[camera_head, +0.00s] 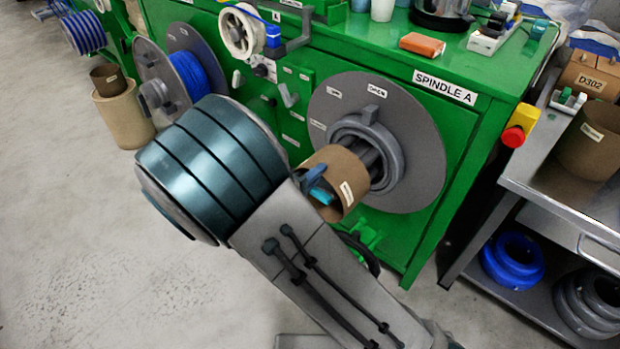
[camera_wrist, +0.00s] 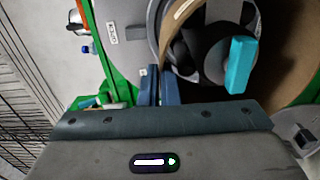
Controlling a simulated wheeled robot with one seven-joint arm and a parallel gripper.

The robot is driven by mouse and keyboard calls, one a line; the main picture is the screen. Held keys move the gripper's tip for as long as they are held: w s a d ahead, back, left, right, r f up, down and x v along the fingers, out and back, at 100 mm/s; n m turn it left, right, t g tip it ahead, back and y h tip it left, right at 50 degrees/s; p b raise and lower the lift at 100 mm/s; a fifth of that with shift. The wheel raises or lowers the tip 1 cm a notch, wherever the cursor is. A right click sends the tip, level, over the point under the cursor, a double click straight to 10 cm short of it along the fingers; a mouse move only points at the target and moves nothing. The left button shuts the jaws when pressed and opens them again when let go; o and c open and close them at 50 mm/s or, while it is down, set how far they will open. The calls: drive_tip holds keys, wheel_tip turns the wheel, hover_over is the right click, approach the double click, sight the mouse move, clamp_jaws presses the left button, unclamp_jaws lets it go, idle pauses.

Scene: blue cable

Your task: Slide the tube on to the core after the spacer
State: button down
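The brown cardboard tube (camera_head: 347,197) with a white label is in front of SPINDLE A, in my gripper (camera_head: 316,180). One blue finger shows inside its near opening. The dark grey core (camera_head: 378,160) runs into the tube's far end; how deep is hidden. The grey ring-shaped spacer (camera_head: 393,139) sits around the core against the large grey disc (camera_head: 415,125), beyond the tube. In the wrist view my fingers (camera_wrist: 157,88) are close together at the tube's edge, and brown tube wall (camera_wrist: 288,65) shows at the right. A teal tip (camera_wrist: 241,65) is inside the tube.
The green machine (camera_head: 450,120) stands behind, with a blue cable reel (camera_head: 190,75) at left. A red and yellow button (camera_head: 520,125) is on its right corner. A metal cart (camera_head: 560,180) stands right, with blue rings (camera_head: 513,262) on its lower shelf.

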sight(337, 157)
drive_tip(key=shift+b+x, duration=0.55)
drive_tip(key=shift+x, duration=1.85)
drive_tip(key=shift+d, duration=0.15)
drive_tip(key=shift+b+x, duration=0.6)
drive_tip(key=shift+x, duration=0.55)
idle(0.9)
drive_tip(key=shift+d+f+b, duration=0.1)
drive_tip(key=shift+f+b, duration=0.4)
drive_tip(key=shift+b, duration=0.15)
idle(0.3)
drive_tip(key=c, duration=1.6)
unclamp_jaws()
drive_tip(key=o, duration=0.4)
